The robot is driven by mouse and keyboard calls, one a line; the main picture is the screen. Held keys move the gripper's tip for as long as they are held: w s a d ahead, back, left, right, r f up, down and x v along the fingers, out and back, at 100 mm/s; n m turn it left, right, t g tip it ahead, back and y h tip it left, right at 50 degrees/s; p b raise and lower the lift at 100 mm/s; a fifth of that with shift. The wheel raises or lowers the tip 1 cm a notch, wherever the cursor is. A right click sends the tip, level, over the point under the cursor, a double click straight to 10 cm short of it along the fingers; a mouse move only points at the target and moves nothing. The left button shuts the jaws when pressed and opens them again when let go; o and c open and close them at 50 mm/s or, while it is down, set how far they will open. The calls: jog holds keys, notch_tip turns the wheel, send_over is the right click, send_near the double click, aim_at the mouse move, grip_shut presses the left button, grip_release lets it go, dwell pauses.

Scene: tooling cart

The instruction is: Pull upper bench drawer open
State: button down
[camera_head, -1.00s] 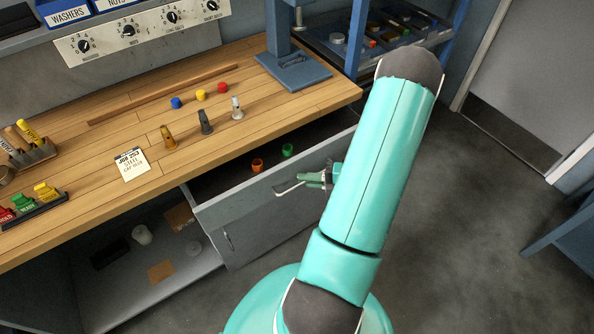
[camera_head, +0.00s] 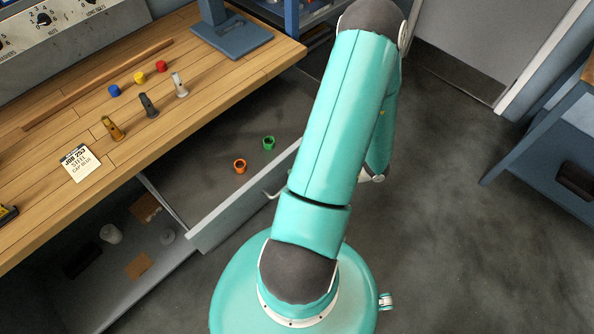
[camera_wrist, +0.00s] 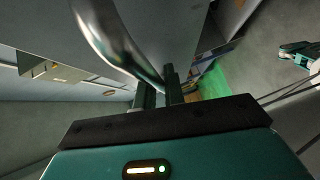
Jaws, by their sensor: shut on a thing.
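The upper bench drawer (camera_head: 232,208) is pulled well out from under the bench top, at the middle of the head view. An orange ring-shaped piece (camera_head: 240,166) and a green one (camera_head: 269,143) lie inside. Its bent metal handle (camera_head: 271,194) shows partly at the front; my arm hides the rest. In the wrist view, the shiny curved handle (camera_wrist: 112,40) runs down between the fingers of my gripper (camera_wrist: 158,88), against the grey drawer front (camera_wrist: 160,22). My gripper is shut on the handle. In the head view my arm covers the gripper.
The wooden bench top (camera_head: 75,120) carries a note card (camera_head: 80,163), small coloured pieces and upright fittings. A lower shelf (camera_head: 165,262) sits open below. A blue cart (camera_head: 545,145) stands at the right. The floor (camera_head: 450,230) between is clear.

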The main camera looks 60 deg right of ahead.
jog(key=shift+d, duration=0.1)
jog(key=c, duration=1.8)
grip_release()
jog(key=shift+o, duration=0.2)
jog(key=shift+s, duration=0.1)
jog(key=v, duration=1.3)
jog(key=shift+s+d, duration=0.15)
jog(key=shift+s, duration=0.1)
jog(key=shift+r, duration=0.15)
